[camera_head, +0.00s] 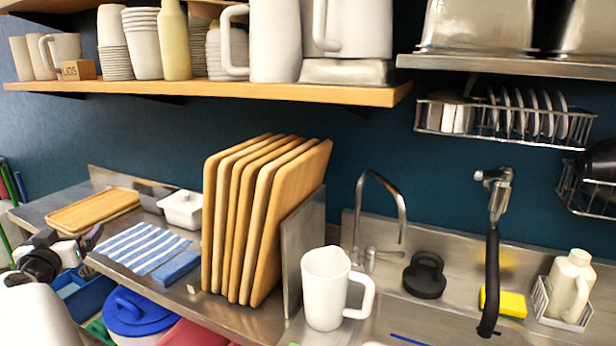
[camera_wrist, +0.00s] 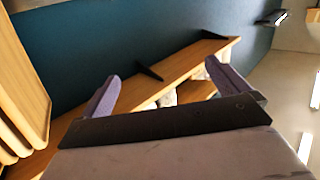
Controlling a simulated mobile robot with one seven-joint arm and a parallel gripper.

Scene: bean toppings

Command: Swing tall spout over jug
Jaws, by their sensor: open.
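The tall curved spout (camera_head: 383,183) rises from the steel ledge behind the sink in the head view. Its free end points down, behind and to the right of the jug in the picture. The white jug (camera_head: 325,290) stands upright in front of the spout, handle to the right; I cannot see inside it. My gripper (camera_head: 75,243) is at the far left of the head view, well away from both. In the wrist view my gripper (camera_wrist: 162,80) is open and empty, with two purple fingers spread. Spout and jug are not in the wrist view.
Upright wooden boards (camera_head: 262,215) and a steel panel (camera_head: 304,245) stand between my gripper and the jug. A wooden shelf (camera_head: 230,89) with crockery hangs above. A black-hosed sprayer (camera_head: 492,270), black weight-like object (camera_head: 425,278) and yellow sponge (camera_head: 508,303) sit right.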

